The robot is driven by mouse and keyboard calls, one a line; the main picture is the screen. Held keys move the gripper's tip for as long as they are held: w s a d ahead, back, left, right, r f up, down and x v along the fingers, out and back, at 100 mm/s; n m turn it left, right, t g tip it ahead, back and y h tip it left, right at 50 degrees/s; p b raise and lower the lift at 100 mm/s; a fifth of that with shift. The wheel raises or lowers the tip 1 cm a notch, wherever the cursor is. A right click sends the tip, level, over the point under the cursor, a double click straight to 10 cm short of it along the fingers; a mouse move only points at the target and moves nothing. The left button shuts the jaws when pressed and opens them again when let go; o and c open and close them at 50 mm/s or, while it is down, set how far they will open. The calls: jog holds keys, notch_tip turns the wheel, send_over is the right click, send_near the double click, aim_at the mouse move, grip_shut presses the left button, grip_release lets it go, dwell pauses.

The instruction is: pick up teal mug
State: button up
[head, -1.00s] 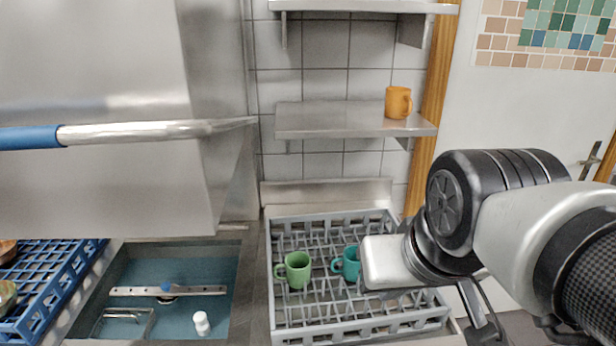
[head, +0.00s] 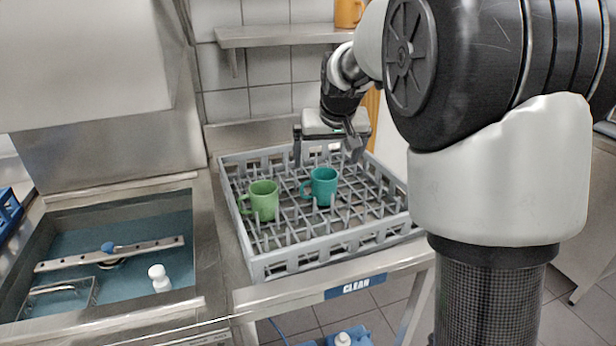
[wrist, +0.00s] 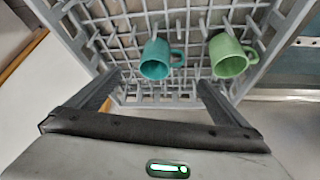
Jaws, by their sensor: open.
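The teal mug (head: 322,186) stands upright in the grey dish rack, its handle to the left in the head view. A green mug (head: 262,200) stands just to its left. My gripper (head: 327,158) is above the back part of the rack, behind the teal mug and apart from it. In the wrist view the two fingers of my gripper (wrist: 158,92) are spread wide and empty. There the teal mug (wrist: 156,60) shows beyond the fingertips, between their lines, with its handle to the right. The green mug (wrist: 229,56) is to its right.
The grey rack (head: 262,262) has rows of upright prongs and raised walls on a steel counter marked CLEAN. A steel shelf (head: 280,36) with an orange mug (head: 348,12) hangs above the rack.

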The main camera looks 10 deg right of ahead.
aim_at(319, 185)
jog(key=b+x, duration=0.1)
jog(key=x, duration=1)
jog(key=shift+w+f, duration=0.25)
jog(key=shift+f, duration=0.05)
jog(key=shift+w+r+b+x, duration=0.1)
jog(key=shift+w+b+x, duration=0.1)
jog(key=shift+x, duration=0.7)
jog(key=shift+w+r+b+x, duration=0.1)
jog(key=shift+b+x, duration=0.05)
jog(key=shift+x, duration=0.75)
jog(key=shift+w+b+x, duration=0.1)
jog(key=shift+b+x, duration=0.1)
jog(key=shift+x, duration=0.75)
jog(key=shift+r, duration=0.1)
jog(key=c, duration=1.8)
